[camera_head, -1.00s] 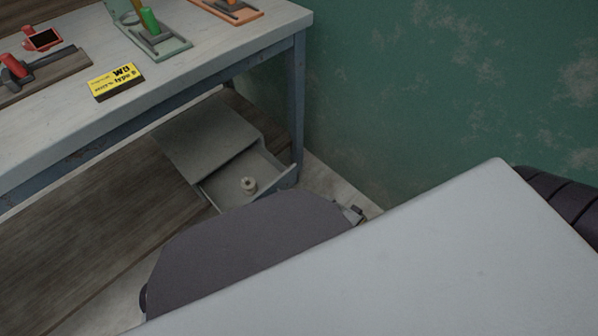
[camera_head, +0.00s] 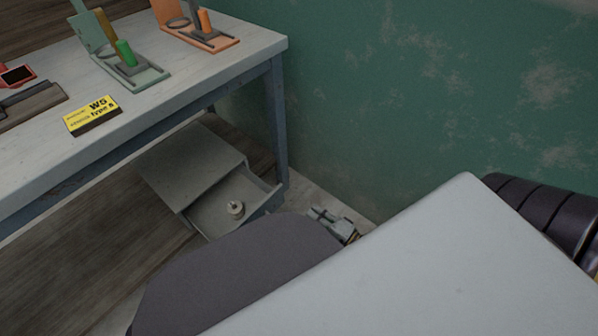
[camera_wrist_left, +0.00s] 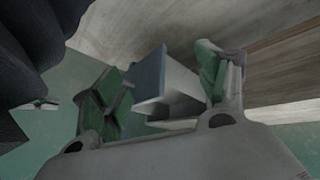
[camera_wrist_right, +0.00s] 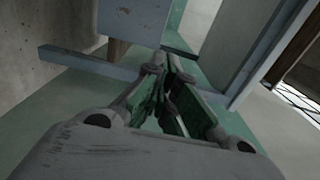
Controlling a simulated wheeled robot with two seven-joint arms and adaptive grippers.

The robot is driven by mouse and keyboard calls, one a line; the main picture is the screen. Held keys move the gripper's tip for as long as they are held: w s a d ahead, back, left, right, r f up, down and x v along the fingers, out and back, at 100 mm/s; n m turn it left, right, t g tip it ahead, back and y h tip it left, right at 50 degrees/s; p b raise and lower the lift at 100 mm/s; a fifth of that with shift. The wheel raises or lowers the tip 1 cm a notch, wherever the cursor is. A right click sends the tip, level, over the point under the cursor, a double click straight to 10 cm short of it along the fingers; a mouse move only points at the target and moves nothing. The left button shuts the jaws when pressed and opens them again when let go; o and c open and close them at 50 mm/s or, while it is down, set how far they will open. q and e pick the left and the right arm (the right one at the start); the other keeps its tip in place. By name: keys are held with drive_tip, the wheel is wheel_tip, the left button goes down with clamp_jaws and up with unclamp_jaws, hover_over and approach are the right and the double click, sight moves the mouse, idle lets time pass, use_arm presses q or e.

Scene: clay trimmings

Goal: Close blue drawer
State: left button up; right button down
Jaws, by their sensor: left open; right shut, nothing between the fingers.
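The drawer stands open in a low grey cabinet (camera_head: 195,165) under the table; its blue-grey front panel (camera_head: 268,203) faces the lower right. A small pale round object (camera_head: 235,209) lies inside it. In the right wrist view my right gripper (camera_wrist_right: 168,75) is shut and empty, with a blue-grey bar ahead, possibly the drawer front. My left gripper (camera_wrist_left: 165,85) is open in its wrist view, hidden in the head view; a blue-grey edge shows beyond its fingers.
The worktable (camera_head: 190,85) stands above the cabinet, its blue leg (camera_head: 279,125) close by the drawer. On it are a yellow label block (camera_head: 93,116), a green stand (camera_head: 140,78) and an orange stand (camera_head: 205,40). A green wall (camera_head: 400,110) bounds the right.

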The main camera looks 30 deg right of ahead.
drive_tip(key=w, duration=0.1)
drive_tip(key=b, duration=0.4)
approach(280, 188)
drive_tip(key=x, duration=0.4)
drive_tip(key=shift+w, duration=0.1)
use_arm(q)
wheel_tip(280, 188, down, 7)
drive_tip(key=d+t+h+b, duration=0.1)
drive_tip(key=shift+w, duration=0.15)
use_arm(e)
drive_tip(key=shift+x, duration=1.45)
use_arm(q)
drive_tip(key=shift+d+r, duration=0.1)
